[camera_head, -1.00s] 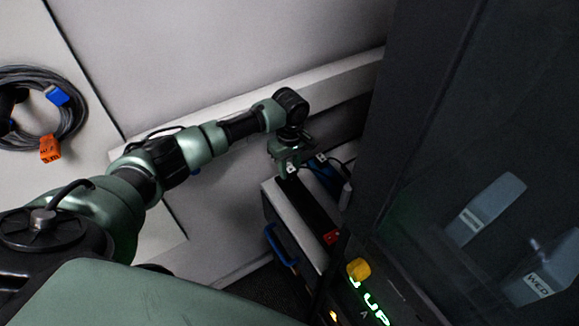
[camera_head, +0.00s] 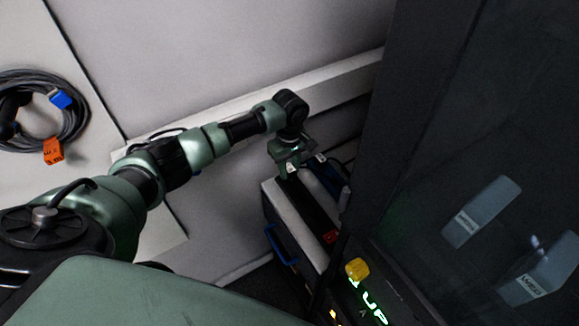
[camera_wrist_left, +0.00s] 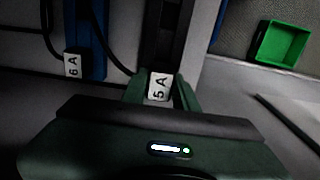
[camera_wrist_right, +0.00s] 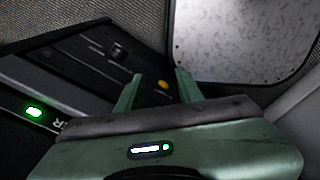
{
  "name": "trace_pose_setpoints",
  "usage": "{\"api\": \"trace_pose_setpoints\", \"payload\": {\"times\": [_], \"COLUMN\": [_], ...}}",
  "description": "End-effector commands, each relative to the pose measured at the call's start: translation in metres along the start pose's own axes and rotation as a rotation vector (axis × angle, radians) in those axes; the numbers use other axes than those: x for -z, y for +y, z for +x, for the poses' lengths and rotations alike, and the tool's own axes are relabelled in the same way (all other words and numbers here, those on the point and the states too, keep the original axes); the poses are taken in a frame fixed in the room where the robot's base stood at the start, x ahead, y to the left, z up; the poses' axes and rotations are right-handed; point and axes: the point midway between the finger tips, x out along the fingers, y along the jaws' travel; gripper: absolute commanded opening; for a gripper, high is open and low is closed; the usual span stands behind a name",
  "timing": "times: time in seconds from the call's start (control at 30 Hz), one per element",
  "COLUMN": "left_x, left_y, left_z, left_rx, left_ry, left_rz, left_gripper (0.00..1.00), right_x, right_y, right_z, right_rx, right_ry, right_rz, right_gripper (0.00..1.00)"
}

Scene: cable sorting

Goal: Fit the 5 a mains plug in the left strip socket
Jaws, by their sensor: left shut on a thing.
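The 5 A mains plug (camera_wrist_left: 158,87), with its white label, is between the fingers of my left gripper (camera_wrist_left: 160,92). My left gripper (camera_head: 289,167) is shut on it at the far end of a black power strip (camera_head: 313,208) on a pale box top. In the left wrist view the black strip (camera_wrist_left: 165,38) runs away behind the plug. The plug's pins are hidden, so I cannot tell whether they are in a socket. My right gripper (camera_wrist_right: 157,80) is open and empty in the right wrist view, over dark equipment.
A blue strip (camera_wrist_left: 88,32) holds a plug labelled 6 A (camera_wrist_left: 72,65). A green tray (camera_wrist_left: 281,42) lies at the upper right of that view. A dark cabinet (camera_head: 490,130) stands on the right. A coiled cable (camera_head: 72,125) hangs on the left wall.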

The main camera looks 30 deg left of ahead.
Motion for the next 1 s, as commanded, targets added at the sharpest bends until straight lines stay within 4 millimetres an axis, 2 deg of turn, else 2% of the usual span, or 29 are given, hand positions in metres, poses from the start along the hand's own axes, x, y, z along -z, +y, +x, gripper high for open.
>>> {"api": "trace_pose_setpoints", "payload": {"times": [0.57,1.0], "left_x": [-0.0003,-0.0009], "left_y": [0.0002,0.0005], "left_z": [0.0005,0.0084], "left_rx": [0.0,0.0], "left_ry": [-0.001,-0.002], "left_rz": [0.0,0.0], "left_gripper": [0.0,0.0], "right_x": [0.0005,0.0007], "right_y": [-0.002,-0.0019], "right_z": [-0.0007,-0.003], "right_rx": [0.002,0.002], "right_ry": [0.0,0.0], "right_rz": [0.001,0.001], "right_gripper": [0.36,0.36]}}
